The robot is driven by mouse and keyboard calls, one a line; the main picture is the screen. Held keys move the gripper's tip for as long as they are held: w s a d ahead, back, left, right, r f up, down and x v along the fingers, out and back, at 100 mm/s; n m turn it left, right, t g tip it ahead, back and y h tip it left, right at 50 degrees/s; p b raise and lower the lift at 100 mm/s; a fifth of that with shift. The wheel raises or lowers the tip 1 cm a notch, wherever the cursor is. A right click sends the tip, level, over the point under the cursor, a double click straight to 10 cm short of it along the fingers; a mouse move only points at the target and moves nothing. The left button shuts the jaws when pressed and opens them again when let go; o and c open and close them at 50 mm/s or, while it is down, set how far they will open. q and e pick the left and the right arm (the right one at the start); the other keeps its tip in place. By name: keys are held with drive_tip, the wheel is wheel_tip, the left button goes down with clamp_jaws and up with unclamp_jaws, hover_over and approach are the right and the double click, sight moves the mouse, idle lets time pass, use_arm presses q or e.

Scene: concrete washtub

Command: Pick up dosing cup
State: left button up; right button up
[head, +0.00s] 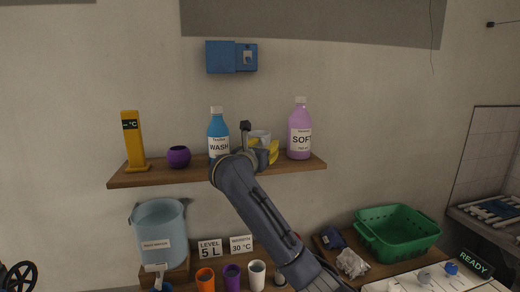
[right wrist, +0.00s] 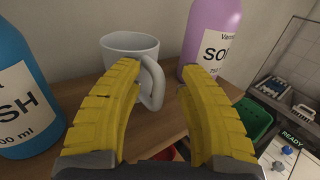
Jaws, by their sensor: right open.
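A pale grey cup (head: 260,134) with a side handle stands upright on the wooden shelf, between the blue WASH bottle and the pink SOFT bottle. In the right wrist view the cup (right wrist: 128,47) is just beyond the fingertips, and its handle points into the gap between them, nearer the left finger. My right gripper (head: 265,147) is open with yellow fingers, in front of the cup and partly hiding it in the head view. The open fingers also show in the right wrist view (right wrist: 160,68), with nothing gripped. Contact with the handle cannot be told. My left gripper is out of view.
The WASH bottle (head: 219,130) stands left of the cup and the SOFT bottle (head: 300,135) right. A purple pot (head: 179,157) and a yellow thermometer post (head: 131,138) stand farther left on the shelf (head: 190,174). Below are a bucket (head: 160,224) and a green basket (head: 398,230).

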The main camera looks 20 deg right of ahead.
drive_tip(key=shift+c, duration=0.2)
clamp_jaws()
idle(0.6)
